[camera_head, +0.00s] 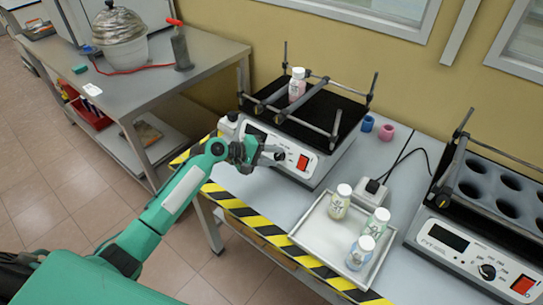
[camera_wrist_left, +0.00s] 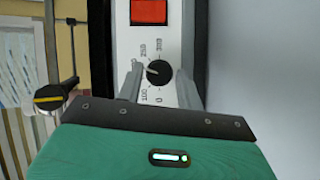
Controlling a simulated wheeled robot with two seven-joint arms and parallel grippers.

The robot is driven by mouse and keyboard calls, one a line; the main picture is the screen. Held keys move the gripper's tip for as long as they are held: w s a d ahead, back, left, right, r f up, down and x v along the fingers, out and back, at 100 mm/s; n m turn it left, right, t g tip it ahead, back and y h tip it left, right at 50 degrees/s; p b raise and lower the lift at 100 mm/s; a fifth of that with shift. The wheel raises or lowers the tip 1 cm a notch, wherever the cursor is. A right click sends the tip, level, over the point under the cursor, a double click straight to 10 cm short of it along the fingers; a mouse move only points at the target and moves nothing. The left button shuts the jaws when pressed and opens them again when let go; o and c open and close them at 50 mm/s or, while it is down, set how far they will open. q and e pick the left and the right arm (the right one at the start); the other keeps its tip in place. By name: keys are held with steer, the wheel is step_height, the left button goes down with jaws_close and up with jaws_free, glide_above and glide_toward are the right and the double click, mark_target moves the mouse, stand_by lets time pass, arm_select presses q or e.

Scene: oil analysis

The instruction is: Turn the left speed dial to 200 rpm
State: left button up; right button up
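The left shaker (camera_head: 318,168) stands on the bench with a display and a red switch (camera_head: 303,162) on its front panel. Its black speed dial (camera_wrist_left: 159,73) shows in the left wrist view, ringed by printed numbers; its exact setting is too small to read. In the head view my gripper hides this dial. My left gripper (camera_head: 270,154) is at the front panel, its fingers open, one on each side of the dial. I cannot tell whether they touch it. My right gripper is not in view.
A bottle (camera_head: 297,86) stands on the left shaker's platform. A metal tray (camera_head: 316,232) with three bottles is to the right. A second shaker (camera_head: 452,262) with its own dial (camera_head: 487,271) stands at far right. Yellow-black tape (camera_head: 250,218) marks the bench edge.

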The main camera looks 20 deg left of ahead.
arm_select(q)
steer(key=shift+o, duration=0.9)
steer(key=shift+s+a+r, duration=0.1)
steer(key=shift+a, duration=0.1)
steer(key=b+v, duration=0.1)
steer(key=v, duration=1.2)
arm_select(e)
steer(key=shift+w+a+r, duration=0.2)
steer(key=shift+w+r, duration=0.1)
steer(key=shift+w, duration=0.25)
arm_select(q)
steer(key=shift+s+a+r, duration=0.1)
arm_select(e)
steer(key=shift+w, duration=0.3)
